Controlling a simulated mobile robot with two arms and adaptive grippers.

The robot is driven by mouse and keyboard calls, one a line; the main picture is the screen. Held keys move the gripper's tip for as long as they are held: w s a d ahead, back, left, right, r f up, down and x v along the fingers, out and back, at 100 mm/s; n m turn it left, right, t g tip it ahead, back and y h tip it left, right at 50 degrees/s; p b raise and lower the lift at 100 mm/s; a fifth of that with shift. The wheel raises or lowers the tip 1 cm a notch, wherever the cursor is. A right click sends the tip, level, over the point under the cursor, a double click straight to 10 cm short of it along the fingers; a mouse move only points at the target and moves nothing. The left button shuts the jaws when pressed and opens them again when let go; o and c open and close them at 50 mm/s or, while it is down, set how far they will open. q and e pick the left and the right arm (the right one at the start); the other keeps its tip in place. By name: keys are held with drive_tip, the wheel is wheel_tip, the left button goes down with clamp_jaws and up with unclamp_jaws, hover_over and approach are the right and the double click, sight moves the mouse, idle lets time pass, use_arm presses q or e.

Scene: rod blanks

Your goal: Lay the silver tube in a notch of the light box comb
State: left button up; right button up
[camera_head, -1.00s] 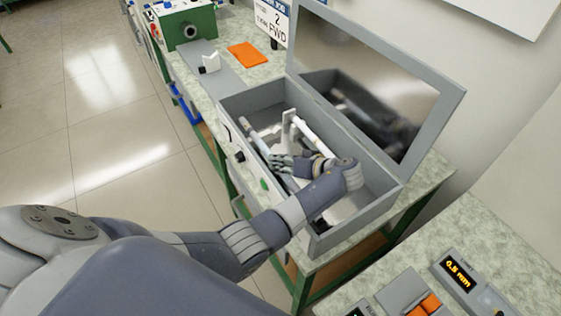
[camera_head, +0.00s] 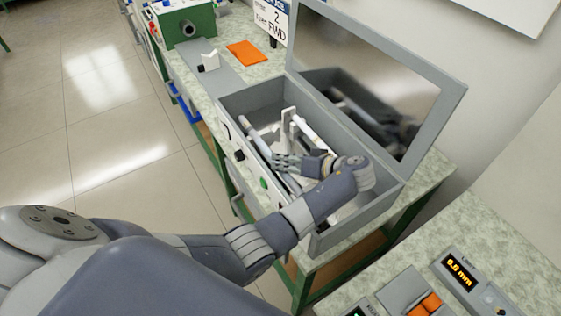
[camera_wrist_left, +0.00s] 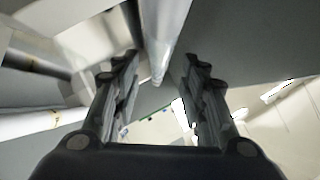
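The open-lidded grey light box (camera_head: 252,97) stands on the bench. Inside it, a white upright piece (camera_head: 287,125), perhaps the comb, stands near the far end. A pale tube (camera_head: 311,131) runs beside it, and another silvery tube (camera_head: 258,142) lies along the near wall. I cannot tell surely which is the silver tube. My left gripper (camera_head: 279,162) reaches into the box, its fingers toward the near-wall tube. In the left wrist view, my fingers (camera_wrist_left: 160,62) are apart, and a silvery tube (camera_wrist_left: 163,30) shows between and beyond them, with no clear contact. My right gripper is out of view.
The raised lid (camera_head: 452,95) stands behind the box. An orange mat (camera_head: 247,54) and a small white block (camera_head: 209,62) lie on the bench (camera_head: 200,75) at the far left. A gauge with a lit display (camera_head: 459,272) is at lower right.

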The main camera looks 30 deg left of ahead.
use_arm(q)
drive_tip(key=v, duration=0.4)
drive_tip(key=shift+s+d+r+b, duration=0.1)
drive_tip(key=shift+d+r+b, duration=0.05)
drive_tip(key=shift+d+b, duration=0.25)
drive_tip(key=shift+a, duration=0.1)
drive_tip(key=shift+a, duration=0.1)
